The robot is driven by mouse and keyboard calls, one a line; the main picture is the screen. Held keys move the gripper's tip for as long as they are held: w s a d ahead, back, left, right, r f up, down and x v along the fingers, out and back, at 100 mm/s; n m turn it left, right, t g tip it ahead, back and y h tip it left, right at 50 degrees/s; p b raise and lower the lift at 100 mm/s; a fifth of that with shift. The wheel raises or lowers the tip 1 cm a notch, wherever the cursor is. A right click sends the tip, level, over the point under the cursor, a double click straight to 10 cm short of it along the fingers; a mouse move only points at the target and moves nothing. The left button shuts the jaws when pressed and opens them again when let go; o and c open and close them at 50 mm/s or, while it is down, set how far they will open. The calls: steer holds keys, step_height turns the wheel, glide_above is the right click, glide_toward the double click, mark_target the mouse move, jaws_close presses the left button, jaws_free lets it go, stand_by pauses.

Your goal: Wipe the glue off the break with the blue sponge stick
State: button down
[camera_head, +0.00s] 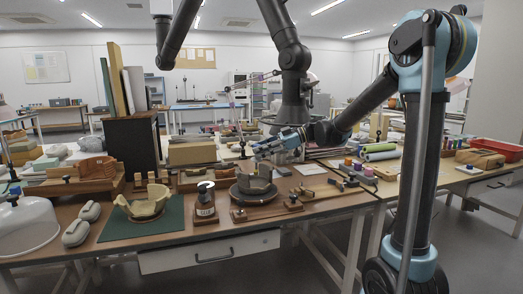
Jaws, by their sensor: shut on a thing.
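A grey-brown broken pot (252,187) with a jagged upper edge stands on a dark round stand (243,197) near the front of the wooden bench. My gripper (259,150) is just above the pot, coming in from the right. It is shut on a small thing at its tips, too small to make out. I cannot tell whether that thing touches the break. Glue on the break is too fine to see. I cannot pick out the blue sponge stick for certain.
A tan broken bowl (147,207) sits on a green mat (168,224). A wooden block with small fittings (268,211) lies in front of the stand.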

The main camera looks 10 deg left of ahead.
steer(key=shift+w+a+f, duration=0.5)
steer(key=shift+w+f, duration=0.1)
steer(key=shift+f, duration=2.8)
steer(key=shift+w+d, duration=2.05)
steer(key=shift+d, duration=0.35)
step_height(320, 180, up, 8)
steer(key=s+d, duration=0.1)
steer(key=shift+s, duration=0.3)
steer(key=shift+d+r, duration=0.1)
steer(key=shift+r, duration=0.1)
steer(key=s+a, duration=0.3)
steer(key=a, duration=0.1)
steer(key=shift+s+a, duration=0.25)
steer(key=shift+s, duration=0.1)
steer(key=shift+s+a, duration=0.1)
steer(key=shift+a, duration=0.05)
steer(key=shift+f, duration=0.1)
